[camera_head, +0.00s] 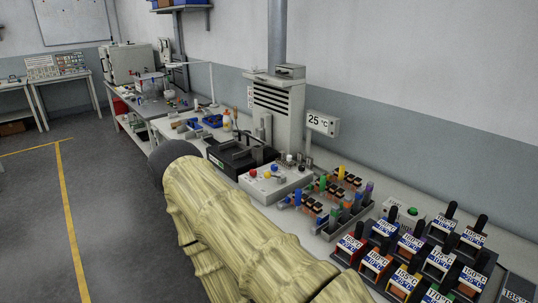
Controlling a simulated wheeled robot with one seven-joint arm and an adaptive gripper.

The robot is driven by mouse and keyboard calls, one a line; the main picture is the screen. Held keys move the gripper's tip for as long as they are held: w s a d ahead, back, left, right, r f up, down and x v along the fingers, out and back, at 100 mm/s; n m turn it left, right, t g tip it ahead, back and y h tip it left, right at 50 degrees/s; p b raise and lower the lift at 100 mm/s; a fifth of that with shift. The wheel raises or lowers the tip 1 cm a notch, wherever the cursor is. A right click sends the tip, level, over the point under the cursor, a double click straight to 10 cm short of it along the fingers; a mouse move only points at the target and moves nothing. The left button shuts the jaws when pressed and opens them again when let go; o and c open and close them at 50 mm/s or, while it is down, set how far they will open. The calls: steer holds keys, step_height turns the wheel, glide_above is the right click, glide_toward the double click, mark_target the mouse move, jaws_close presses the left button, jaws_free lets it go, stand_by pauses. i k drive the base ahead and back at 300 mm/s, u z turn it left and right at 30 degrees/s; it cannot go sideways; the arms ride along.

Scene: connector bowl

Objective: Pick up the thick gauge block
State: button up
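I cannot pick out the thick gauge block in the head view. It may be too small to tell apart or hidden behind the large pale yellow, ribbed arm link, which I take to be mine. This link fills the lower middle and covers the front edge of the bench (425,209). A dark grey rounded joint is at its far end. My gripper's fingers do not show.
On the bench are a black open-topped case (228,163), a grey box with coloured knobs (272,183), racks of coloured parts (335,205) and several labelled blocks (410,245). A louvred white tower (277,110) stands behind. The floor (110,200) at left is clear.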

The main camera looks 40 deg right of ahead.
mark_target(281, 156)
steer(key=z, duration=0.4)
steer(key=i, duration=0.75)
steer(key=z, duration=0.65)
